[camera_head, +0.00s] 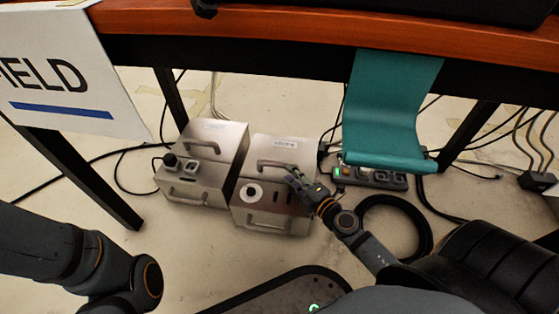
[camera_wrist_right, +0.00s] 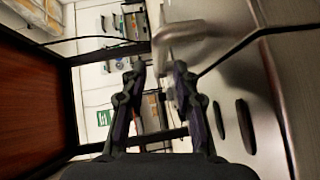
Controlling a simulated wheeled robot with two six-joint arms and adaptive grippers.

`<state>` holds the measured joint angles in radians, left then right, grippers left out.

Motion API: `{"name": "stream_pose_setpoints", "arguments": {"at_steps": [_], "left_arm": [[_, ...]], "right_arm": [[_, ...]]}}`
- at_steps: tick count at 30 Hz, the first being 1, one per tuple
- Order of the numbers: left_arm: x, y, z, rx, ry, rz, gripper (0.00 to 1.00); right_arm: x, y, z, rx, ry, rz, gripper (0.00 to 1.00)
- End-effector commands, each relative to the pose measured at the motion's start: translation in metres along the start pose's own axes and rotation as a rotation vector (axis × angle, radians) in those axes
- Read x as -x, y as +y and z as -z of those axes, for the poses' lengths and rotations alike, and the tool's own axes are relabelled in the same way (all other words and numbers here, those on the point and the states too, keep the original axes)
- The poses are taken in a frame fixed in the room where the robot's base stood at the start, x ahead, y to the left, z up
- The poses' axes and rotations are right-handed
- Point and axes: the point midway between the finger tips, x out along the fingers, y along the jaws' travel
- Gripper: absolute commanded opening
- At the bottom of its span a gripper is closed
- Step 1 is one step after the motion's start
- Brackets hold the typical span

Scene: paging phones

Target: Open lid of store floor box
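Two metal floor boxes stand side by side beneath the table in the head view, a left box (camera_head: 212,136) and a right box (camera_head: 270,151). Each has a small label too small to read surely, and bar handles. Both lids look closed. My right gripper (camera_head: 292,178) is at the right box, close by its upper handle (camera_head: 278,165). In the right wrist view, the fingers of my right gripper (camera_wrist_right: 157,72) are spread apart. A curved metal handle (camera_wrist_right: 180,36) is just ahead, near the right fingertip; contact cannot be told. My left gripper is out of view.
A table (camera_head: 270,41) with dark legs overhangs the boxes. A teal cloth (camera_head: 385,110) hangs from it, right of the boxes, above a power strip (camera_head: 368,178). Black cables and a coiled hose (camera_head: 421,225) lie on the floor. A white sign (camera_head: 60,70) is at left.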

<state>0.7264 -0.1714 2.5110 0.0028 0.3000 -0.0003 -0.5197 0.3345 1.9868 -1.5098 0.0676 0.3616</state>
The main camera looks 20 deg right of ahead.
Motion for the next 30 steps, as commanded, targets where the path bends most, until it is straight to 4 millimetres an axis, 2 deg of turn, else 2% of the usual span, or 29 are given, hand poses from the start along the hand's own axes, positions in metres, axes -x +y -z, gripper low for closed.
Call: {"name": "stream_pose_setpoints", "arguments": {"at_steps": [1, 3, 9, 13, 21, 27, 30], "left_arm": [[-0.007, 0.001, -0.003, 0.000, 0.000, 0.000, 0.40], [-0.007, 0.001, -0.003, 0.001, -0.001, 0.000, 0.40], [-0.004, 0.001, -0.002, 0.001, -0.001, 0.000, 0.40], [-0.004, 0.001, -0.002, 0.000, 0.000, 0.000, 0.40], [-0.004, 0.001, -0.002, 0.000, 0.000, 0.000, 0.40], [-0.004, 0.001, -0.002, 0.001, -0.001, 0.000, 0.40], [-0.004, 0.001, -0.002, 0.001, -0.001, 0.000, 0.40]], "right_arm": [[-0.013, 0.006, 0.000, -0.001, -0.003, -0.006, 0.30], [-0.029, 0.004, 0.000, -0.001, -0.001, -0.005, 0.30], [-0.062, 0.000, 0.000, 0.000, 0.001, -0.003, 0.30], [-0.070, 0.000, 0.000, 0.001, 0.001, -0.001, 0.30], [-0.071, 0.000, 0.000, 0.001, 0.001, 0.000, 0.30], [-0.071, 0.000, 0.000, 0.001, 0.001, 0.000, 0.03], [-0.071, 0.000, 0.000, 0.001, 0.001, 0.000, 0.00]]}}
